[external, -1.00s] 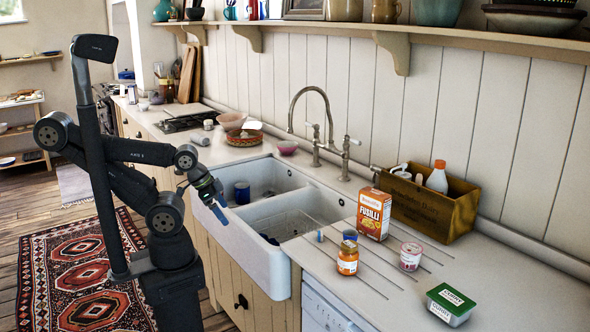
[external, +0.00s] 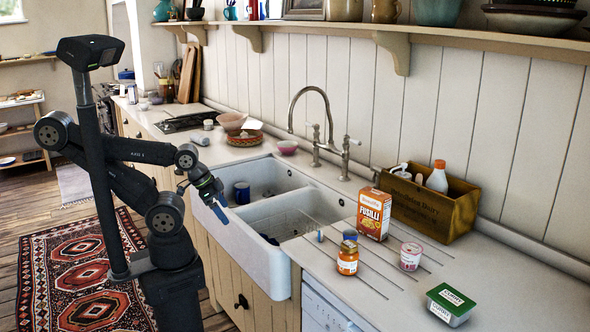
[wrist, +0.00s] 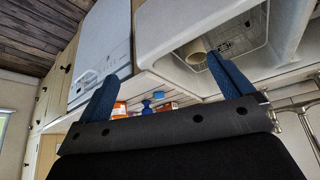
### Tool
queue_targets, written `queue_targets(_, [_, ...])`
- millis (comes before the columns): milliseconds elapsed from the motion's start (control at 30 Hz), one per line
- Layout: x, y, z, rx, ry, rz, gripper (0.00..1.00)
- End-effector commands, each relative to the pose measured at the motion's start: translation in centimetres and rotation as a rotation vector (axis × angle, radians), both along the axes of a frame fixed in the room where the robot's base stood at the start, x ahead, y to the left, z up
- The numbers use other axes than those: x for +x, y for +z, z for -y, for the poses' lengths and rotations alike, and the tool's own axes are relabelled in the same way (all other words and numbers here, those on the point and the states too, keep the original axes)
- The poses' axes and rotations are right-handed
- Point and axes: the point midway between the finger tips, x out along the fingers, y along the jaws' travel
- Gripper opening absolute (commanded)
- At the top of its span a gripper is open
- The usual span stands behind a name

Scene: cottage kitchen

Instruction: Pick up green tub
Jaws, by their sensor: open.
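The green tub (external: 450,304) is a small rectangular tub with a green lid and white labels. It sits on the countertop at the lower right of the external view, near the front edge. My gripper (external: 219,205) is open and empty in front of the sink's left front corner, far to the left of the tub. In the wrist view my gripper's two blue fingers (wrist: 165,88) are spread apart with nothing between them. I cannot make out the tub in the wrist view.
A jar with an orange lid (external: 347,258), a pink-and-white cup (external: 410,257), a fusilli box (external: 374,214) and a wooden crate (external: 430,208) stand left of and behind the tub. The double sink (external: 262,262) lies between. Counter right of the tub is clear.

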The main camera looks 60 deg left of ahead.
Motion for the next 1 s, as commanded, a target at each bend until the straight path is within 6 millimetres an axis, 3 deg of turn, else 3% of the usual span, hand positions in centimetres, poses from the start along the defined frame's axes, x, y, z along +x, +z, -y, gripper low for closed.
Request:
queue_targets(167, [2.2, 2.8, 1.8, 0.004, -0.058, 0.003, 0.97])
queue_targets(467, [9.7, 10.1, 9.3, 0.016, -0.249, 0.021, 0.97])
queue_targets(700, [15.6, 14.1, 16.9, 0.024, -0.406, 0.039, 0.97])
queue_targets(1000, [21.9, 16.3, 27.9, 0.029, -0.603, 0.067, 0.97])
